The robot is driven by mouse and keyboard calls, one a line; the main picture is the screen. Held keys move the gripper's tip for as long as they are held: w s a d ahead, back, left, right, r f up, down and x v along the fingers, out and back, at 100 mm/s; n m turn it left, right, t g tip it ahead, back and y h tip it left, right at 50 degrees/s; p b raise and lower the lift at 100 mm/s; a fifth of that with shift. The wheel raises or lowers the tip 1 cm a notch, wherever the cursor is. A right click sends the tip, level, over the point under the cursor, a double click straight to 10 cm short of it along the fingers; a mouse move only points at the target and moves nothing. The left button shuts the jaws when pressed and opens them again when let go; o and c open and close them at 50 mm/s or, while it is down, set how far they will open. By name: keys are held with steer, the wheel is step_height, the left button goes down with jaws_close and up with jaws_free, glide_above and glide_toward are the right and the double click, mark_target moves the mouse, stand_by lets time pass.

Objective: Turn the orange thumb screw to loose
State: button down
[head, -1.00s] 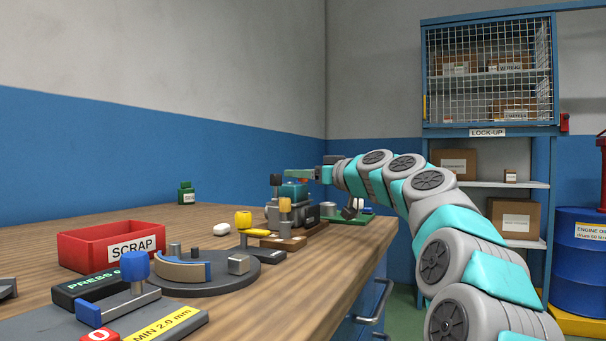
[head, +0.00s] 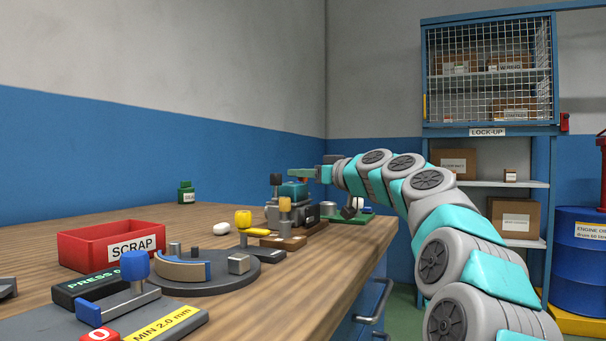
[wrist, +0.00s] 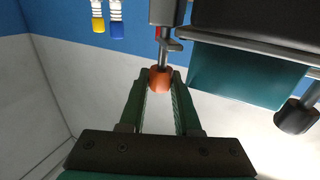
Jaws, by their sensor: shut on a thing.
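The orange thumb screw (wrist: 160,78) shows in the wrist view as a short orange knob on a metal shaft. My gripper (wrist: 160,84) is shut on it, with one green finger on each side of the knob. In the head view my gripper (head: 306,172) is small at the far end of the bench, over the teal-topped machine (head: 293,190). Only a speck of orange shows there, so the screw's turn cannot be read from that view.
A dark knob (wrist: 297,117) and a teal block (wrist: 245,80) lie right of the screw in the wrist view. The red SCRAP bin (head: 112,245), a round dark fixture (head: 210,277) and a yellow-knobbed part (head: 243,220) stand nearer on the bench (head: 310,290).

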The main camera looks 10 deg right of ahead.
steer(key=shift+w+n+g+y, duration=0.1)
steer(key=shift+n+g+y, duration=0.25)
steer(key=shift+y, duration=0.25)
steer(key=shift+n, duration=0.25)
steer(key=shift+r+n+g+y+p, duration=0.15)
steer(key=shift+n+g+y+p, duration=0.55)
steer(key=shift+y+p, duration=0.25)
steer(key=n+g+y+p, duration=0.1)
steer(key=p, duration=0.2)
steer(key=n+g+y+p, duration=0.1)
steer(key=p, duration=0.2)
steer(key=shift+d+r+g, duration=0.1)
steer(key=shift+r+g, duration=0.25)
steer(key=n+g+y+p, duration=0.1)
steer(key=g+p, duration=0.1)
steer(key=p, duration=0.4)
steer(key=shift+f+n+y, duration=0.1)
steer(key=shift+n+y, duration=0.25)
steer(key=shift+n, duration=0.05)
steer(key=shift+f+n+g+y+p, duration=0.15)
steer(key=shift+n+g+y+p, duration=0.2)
steer(key=shift+g+p, duration=0.6)
steer(key=shift+f+p, duration=0.1)
steer(key=shift+p, duration=0.25)
